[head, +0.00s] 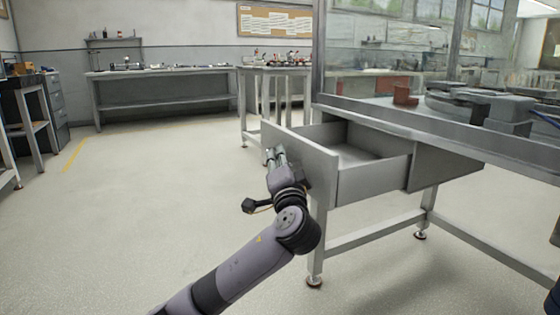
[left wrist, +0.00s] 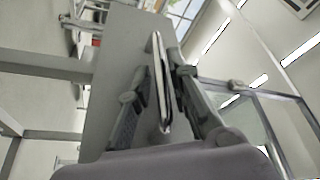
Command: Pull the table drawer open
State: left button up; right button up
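The grey drawer (head: 375,178) is pulled far out of the table (head: 470,140), with its empty inside showing in the head view. My left gripper (head: 274,154) is at the outer side of the drawer front (head: 312,164). In the left wrist view, the drawer's bar handle (left wrist: 159,75) stands between the two fingers of my left gripper (left wrist: 160,92), which close in on both sides of it. The handle is mostly hidden by the fingers in the head view. My right gripper is not in view.
The table top holds a reddish block (head: 405,96) and grey machine parts (head: 505,112). A workbench (head: 160,75) stands at the back wall, and a smaller table (head: 275,72) stands behind the drawer. The floor (head: 140,190) to the left is clear.

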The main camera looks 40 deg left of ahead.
pick_arm(q)
jog(key=shift+d, duration=0.1)
jog(key=v, duration=1.2)
